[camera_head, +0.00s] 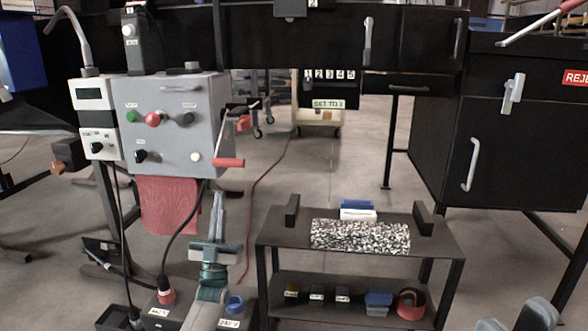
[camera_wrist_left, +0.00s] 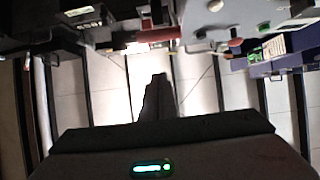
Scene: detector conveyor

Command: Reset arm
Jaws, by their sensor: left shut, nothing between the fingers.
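My left gripper (camera_head: 218,208) stands in front of the grey control box, low and left of the middle in the head view. Its two slim fingers lie together, pointing up and away, with nothing held between them. In the left wrist view, the dark fingers (camera_wrist_left: 158,98) show as one closed shape over the floor, clear of objects. Part of what looks like my right arm's end shows at the bottom right corner of the head view, cut off by the edge, so its fingers cannot be judged.
A grey control box (camera_head: 178,128) with buttons and a red-handled crank stands behind my left gripper. A low black cart (camera_head: 283,230) with a speckled pad (camera_head: 360,237) is right of it. A black cabinet (camera_head: 500,150) stands at the right. Floor shows between them.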

